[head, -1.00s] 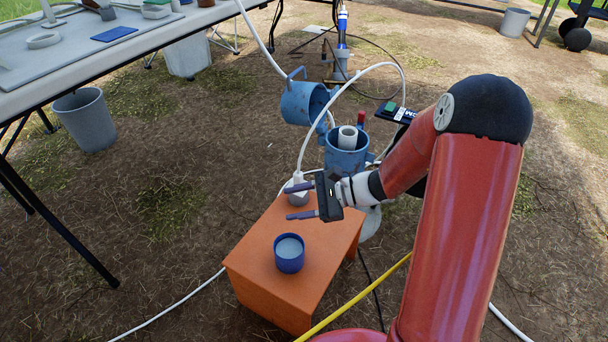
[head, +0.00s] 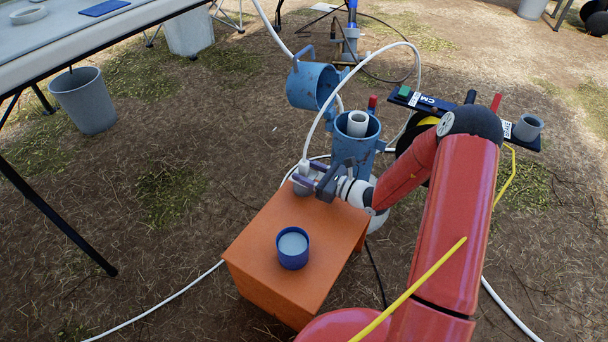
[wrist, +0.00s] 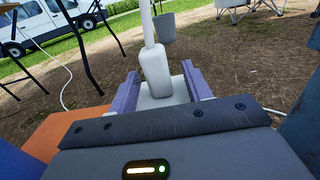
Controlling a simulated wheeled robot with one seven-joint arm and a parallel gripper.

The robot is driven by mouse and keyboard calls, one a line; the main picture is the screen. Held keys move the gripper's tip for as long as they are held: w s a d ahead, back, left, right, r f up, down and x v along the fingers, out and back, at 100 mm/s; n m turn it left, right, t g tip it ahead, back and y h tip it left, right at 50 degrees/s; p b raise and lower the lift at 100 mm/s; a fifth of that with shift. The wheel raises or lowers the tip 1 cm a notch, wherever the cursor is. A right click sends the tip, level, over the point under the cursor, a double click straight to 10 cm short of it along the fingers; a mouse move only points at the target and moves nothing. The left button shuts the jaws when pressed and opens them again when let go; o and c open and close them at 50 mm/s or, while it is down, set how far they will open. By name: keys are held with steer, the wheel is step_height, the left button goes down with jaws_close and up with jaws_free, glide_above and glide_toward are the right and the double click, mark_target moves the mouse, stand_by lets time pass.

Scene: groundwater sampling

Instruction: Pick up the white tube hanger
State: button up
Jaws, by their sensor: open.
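The white tube hanger (head: 304,165) is a small upright white block at the lower end of a white tube. It stands at the back left corner of the orange box (head: 280,262), on a pale base partly hidden by my fingers. My gripper (head: 308,174) is open and level, its purple fingers reaching toward the hanger. In the wrist view the hanger (wrist: 155,68) stands between the two open fingers (wrist: 160,76), with the pale base (wrist: 166,98) below it. I cannot tell whether either finger touches it.
A blue cup (head: 292,250) stands on the orange box near its front. A blue cylinder (head: 354,146) with a white pipe inside is just behind my wrist, its round lid (head: 312,86) swung open. A control panel (head: 430,104) is behind my arm. Open ground lies left of the box.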

steer(key=x, duration=0.3)
jaws_close()
steer(key=shift+r, duration=0.15)
